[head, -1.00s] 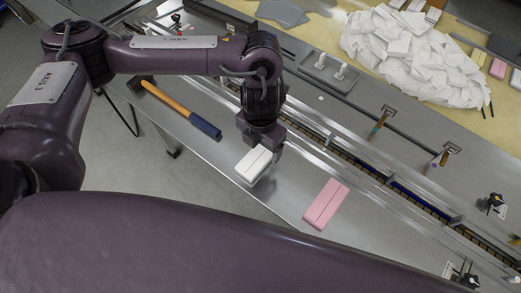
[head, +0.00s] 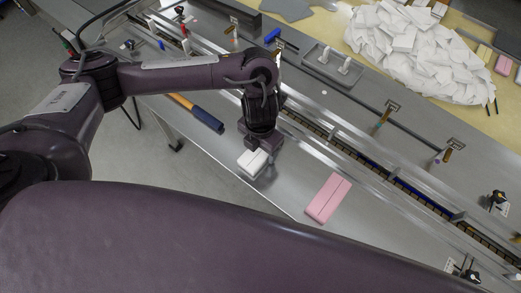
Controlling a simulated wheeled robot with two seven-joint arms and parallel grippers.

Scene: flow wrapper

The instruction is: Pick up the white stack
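The white stack (head: 249,165) lies on the steel table, just left of the middle of the head view. It looks like two long white blocks side by side with a seam between them. My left gripper (head: 262,150) points down at the stack's upper right end and covers part of it. The fingertips are hidden by the gripper body and the stack, so I cannot tell whether they are closed on it. My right gripper is out of view.
A pink stack (head: 328,198) lies to the right on the same steel table. A conveyor channel with rails (head: 370,165) runs diagonally behind both. A tool with an orange and blue handle (head: 206,118) lies to the left. A heap of white pieces (head: 415,55) is at the back right.

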